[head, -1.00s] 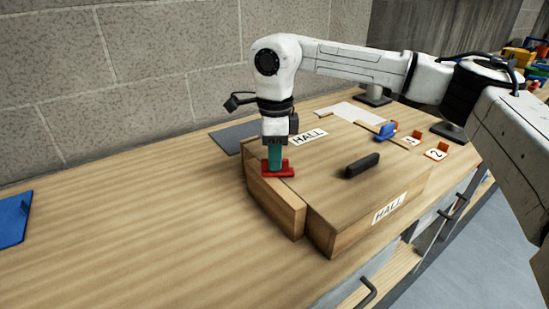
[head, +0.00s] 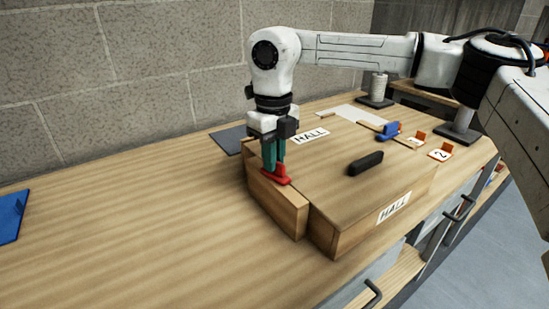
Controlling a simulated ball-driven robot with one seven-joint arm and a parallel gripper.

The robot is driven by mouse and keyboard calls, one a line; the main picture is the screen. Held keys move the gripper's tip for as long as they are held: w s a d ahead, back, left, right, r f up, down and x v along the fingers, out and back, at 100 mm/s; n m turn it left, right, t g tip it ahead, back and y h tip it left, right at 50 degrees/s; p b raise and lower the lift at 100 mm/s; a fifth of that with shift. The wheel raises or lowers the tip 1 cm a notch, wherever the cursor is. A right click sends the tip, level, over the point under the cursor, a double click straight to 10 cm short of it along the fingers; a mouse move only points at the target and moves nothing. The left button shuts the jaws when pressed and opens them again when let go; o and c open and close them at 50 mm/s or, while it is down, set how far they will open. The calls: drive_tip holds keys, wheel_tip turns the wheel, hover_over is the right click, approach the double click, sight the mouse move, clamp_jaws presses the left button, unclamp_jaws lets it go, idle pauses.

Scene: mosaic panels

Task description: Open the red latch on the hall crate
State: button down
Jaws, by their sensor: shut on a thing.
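The hall crate (head: 352,214) is a wooden box with two white HALL labels, standing on the wooden bench. The red latch (head: 281,177) sits on the crate's left edge, above the end block (head: 277,205). My gripper (head: 273,165) points straight down with its green fingers shut on the latch's upright part. The fingers hide part of the latch. A black handle (head: 366,163) lies on top of the crate lid.
A blue latch (head: 388,131) and orange pieces with number cards (head: 440,154) are behind the crate to the right. A dark grey mat (head: 227,140) lies behind it. A blue panel (head: 12,215) lies far left. The bench (head: 130,230) between is clear.

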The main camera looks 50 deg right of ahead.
drive_tip(key=shift+a+m, duration=0.1)
drive_tip(key=shift+m, duration=0.4)
drive_tip(key=c, duration=1.2)
unclamp_jaws()
drive_tip(key=shift+o, duration=0.2)
drive_tip(key=shift+r, duration=0.1)
wheel_tip(320, 180, up, 11)
drive_tip(key=shift+f, duration=0.2)
